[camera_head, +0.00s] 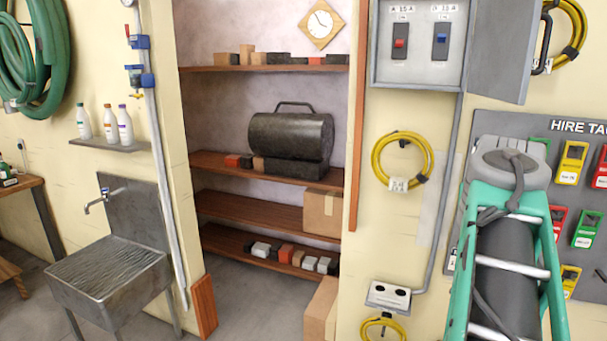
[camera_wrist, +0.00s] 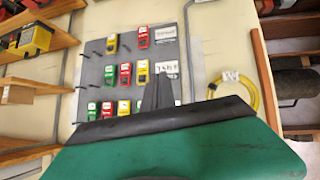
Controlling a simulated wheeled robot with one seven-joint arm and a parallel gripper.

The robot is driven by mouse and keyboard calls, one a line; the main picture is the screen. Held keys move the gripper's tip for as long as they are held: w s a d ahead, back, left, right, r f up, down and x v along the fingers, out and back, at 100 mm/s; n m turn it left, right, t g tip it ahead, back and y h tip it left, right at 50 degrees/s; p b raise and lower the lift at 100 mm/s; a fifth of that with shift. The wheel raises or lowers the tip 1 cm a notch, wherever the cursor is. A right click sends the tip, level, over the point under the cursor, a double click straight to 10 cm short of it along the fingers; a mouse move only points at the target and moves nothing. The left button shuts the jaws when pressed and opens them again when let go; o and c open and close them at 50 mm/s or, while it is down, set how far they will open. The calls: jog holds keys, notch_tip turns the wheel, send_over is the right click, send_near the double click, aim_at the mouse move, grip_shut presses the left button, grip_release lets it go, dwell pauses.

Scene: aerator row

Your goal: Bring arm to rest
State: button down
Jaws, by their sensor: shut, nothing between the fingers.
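My gripper (camera_wrist: 157,93) shows in the wrist view as dark, narrow fingers held together beyond the black edge of its green housing. It is shut and holds nothing. Beyond the fingers hangs a grey pegboard (camera_wrist: 95,72) with red, yellow and green tags; I see no contact with it. In the head view my teal arm rises at the right and covers part of the same pegboard (camera_head: 590,282); the fingers cannot be made out there.
An open grey switch box (camera_head: 418,70) and a coiled yellow cable (camera_head: 402,160) are on the wall. Left of them is a shelved alcove with a black cylindrical heater (camera_head: 290,135). A metal sink (camera_head: 110,268) stands further left. Wooden shelves (camera_wrist: 40,85) fill the wrist view's left.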

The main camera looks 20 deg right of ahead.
jog(key=w+a+f+n+g+y, duration=0.1)
jog(key=a+f+y, duration=0.2)
jog(key=a+f, duration=0.8)
jog(key=a+f+n+g+y, duration=0.1)
jog(key=a+f+y, duration=0.2)
jog(key=a+f, duration=0.8)
jog(key=a+f+n+y, duration=0.1)
jog(key=a+f+n, duration=0.2)
jog(key=a, duration=0.5)
jog(key=a+f+n+y, duration=0.1)
jog(key=a+f+n, duration=0.2)
jog(key=a, duration=0.6)
jog(key=shift+f+n+y, duration=0.3)
jog(key=shift+f+n, duration=0.1)
jog(key=shift+n, duration=0.4)
jog(key=shift+w+a, duration=0.1)
jog(key=shift+a, duration=0.1)
